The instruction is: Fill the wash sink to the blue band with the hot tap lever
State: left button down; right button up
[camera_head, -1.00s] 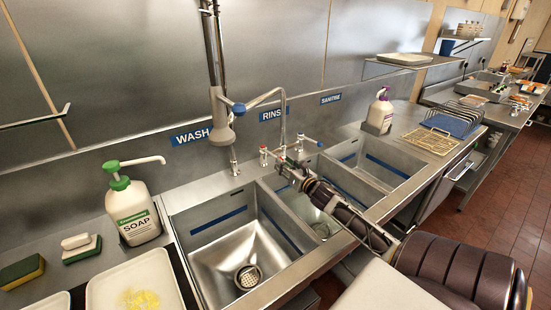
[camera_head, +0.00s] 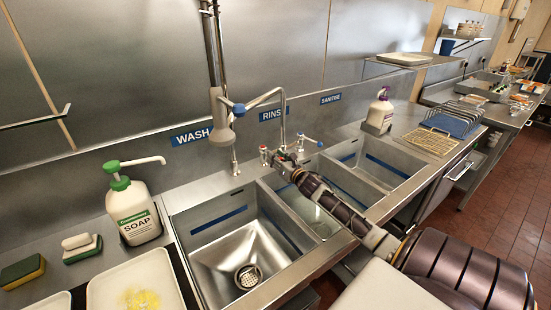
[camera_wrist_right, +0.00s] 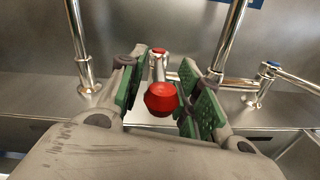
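The wash sink (camera_head: 205,262) is the front left basin under the WASH sign. It looks empty, with a round drain strainer (camera_head: 248,276) showing at its bottom. The blue band (camera_head: 218,219) runs along its inner walls. The hot tap lever ends in a red knob (camera_wrist_right: 161,99) in the right wrist view, with a red-capped tap body behind it. My right gripper (camera_wrist_right: 164,95) is open, its green-padded fingers on either side of the knob. I cannot tell whether a finger touches it. In the head view my right gripper (camera_head: 284,158) is at the taps. My left gripper is out of view.
A blue-tipped cold lever (camera_head: 320,143) is right of the gripper. The faucet spout (camera_head: 283,115) rises behind the taps. The sprayer (camera_head: 222,120) hangs to the left. A soap bottle (camera_head: 135,215), sponges (camera_head: 82,247) and a tray (camera_head: 135,285) are left of the wash sink.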

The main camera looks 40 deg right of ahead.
jog(key=shift+w, duration=0.3)
grip_shut()
dwell(0.4)
